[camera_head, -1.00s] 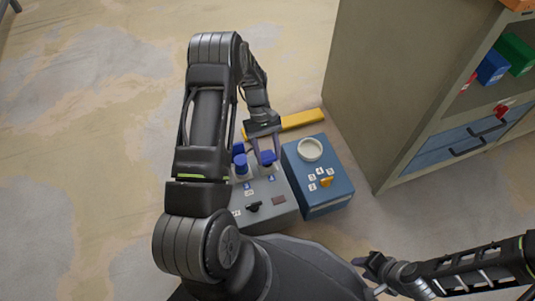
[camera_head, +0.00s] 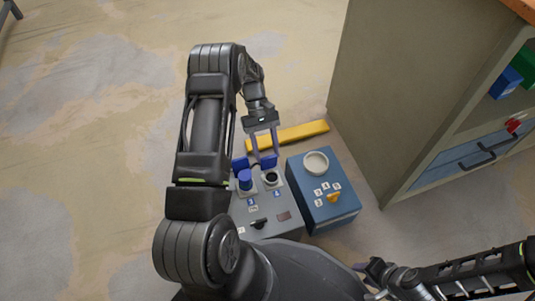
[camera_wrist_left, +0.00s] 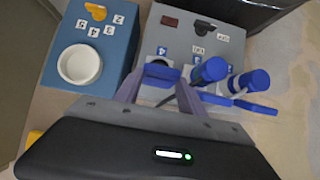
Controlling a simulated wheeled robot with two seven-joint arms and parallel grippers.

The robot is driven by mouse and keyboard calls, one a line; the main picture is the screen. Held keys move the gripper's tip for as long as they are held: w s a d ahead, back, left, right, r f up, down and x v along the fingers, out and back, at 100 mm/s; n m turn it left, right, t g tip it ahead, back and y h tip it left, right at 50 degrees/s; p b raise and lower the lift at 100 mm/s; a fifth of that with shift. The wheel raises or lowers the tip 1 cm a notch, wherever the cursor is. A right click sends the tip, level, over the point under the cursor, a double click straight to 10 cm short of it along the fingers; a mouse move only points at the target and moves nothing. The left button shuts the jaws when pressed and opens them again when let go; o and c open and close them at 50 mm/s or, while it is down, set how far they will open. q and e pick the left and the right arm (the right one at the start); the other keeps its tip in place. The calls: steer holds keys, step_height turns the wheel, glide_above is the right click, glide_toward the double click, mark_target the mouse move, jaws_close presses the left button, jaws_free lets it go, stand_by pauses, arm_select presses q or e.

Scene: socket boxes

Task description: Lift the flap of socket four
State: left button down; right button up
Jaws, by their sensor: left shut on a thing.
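The grey socket box (camera_head: 266,217) stands on the floor with number labels on its top. The blue flap of socket four (camera_head: 267,160) is raised, and the dark round opening of socket four (camera_head: 271,178) shows in front of it. My left gripper (camera_head: 264,158) is shut on this flap from above; in the left wrist view the flap (camera_wrist_left: 160,72) sits between the fingertips. A blue plug (camera_head: 245,179) stands in socket three beside it. My right gripper (camera_head: 367,269) is low at the right, away from the box, its jaws too small to judge.
A blue box (camera_head: 329,210) with a white round cup (camera_head: 315,162) and an orange knob (camera_head: 334,197) stands right beside the grey box. A yellow bar (camera_head: 290,137) lies behind. A cabinet (camera_head: 385,100) stands at the right. Floor at the left is clear.

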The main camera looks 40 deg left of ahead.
arm_select(q)
steer(key=shift+w+a+f, duration=0.1)
steer(key=shift+a+f, duration=0.15)
steer(key=shift+a, duration=0.1)
steer(key=c, duration=0.7)
jaws_free()
steer(key=shift+d, duration=0.15)
steer(key=shift+c, duration=0.2)
steer(key=shift+r, duration=0.1)
step_height(320, 180, up, 10)
steer(key=p, duration=0.4)
